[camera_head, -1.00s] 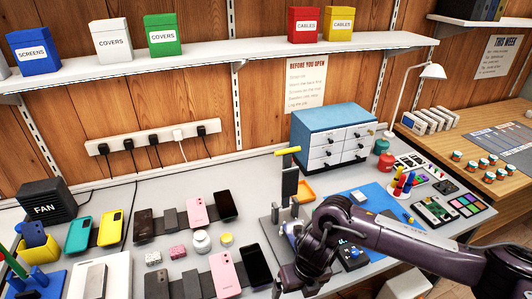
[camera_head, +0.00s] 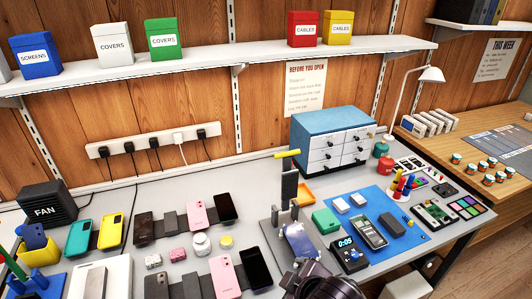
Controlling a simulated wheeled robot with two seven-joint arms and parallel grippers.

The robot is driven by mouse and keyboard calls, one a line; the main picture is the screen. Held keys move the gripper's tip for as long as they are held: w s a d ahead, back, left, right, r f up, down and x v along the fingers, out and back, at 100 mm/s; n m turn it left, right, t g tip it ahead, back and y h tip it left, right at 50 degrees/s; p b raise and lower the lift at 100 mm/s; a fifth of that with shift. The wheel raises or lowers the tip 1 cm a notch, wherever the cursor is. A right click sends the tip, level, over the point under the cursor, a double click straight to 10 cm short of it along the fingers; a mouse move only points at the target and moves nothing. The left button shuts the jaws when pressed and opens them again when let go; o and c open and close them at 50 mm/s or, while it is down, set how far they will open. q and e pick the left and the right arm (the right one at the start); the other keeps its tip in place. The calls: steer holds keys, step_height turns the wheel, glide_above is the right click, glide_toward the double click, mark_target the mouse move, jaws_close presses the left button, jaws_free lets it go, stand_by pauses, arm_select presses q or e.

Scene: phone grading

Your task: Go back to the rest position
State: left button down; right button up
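My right gripper (camera_head: 300,268) and its dark wrist show at the bottom centre, near the front edge of the grey table (camera_head: 185,262). It is mostly seen from behind, so I cannot tell whether its fingers are open or shut. A bluish phone (camera_head: 298,241) is just beyond it, at the foot of a dark upright stand (camera_head: 289,187) with a yellow top bar. I cannot tell whether the gripper touches the phone. My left gripper is not in view.
Several phones lie on rests left of centre. A blue mat (camera_head: 376,259) right of the gripper holds a timer (camera_head: 348,255), a meter (camera_head: 369,231) and a green box (camera_head: 326,221). A blue-topped drawer cabinet (camera_head: 331,121) stands behind. A wooden desk (camera_head: 495,207) is at right.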

steer(key=s+d+f+m+g+h, duration=0.35)
steer(key=s+d+m, duration=0.65)
steer(key=d, duration=0.4)
steer(key=s+f+g, duration=0.2)
steer(key=s+f, duration=0.1)
steer(key=f, duration=3)
steer(key=s+d+f, duration=0.2)
steer(key=s+f, duration=0.6)
steer(key=s, duration=0.1)
steer(key=s+d+f, duration=0.2)
steer(key=s+f, duration=0.6)
steer(key=s, duration=0.1)
steer(key=shift+s+g, duration=0.2)
steer(key=shift+g, duration=0.15)
steer(key=shift+f, duration=0.1)
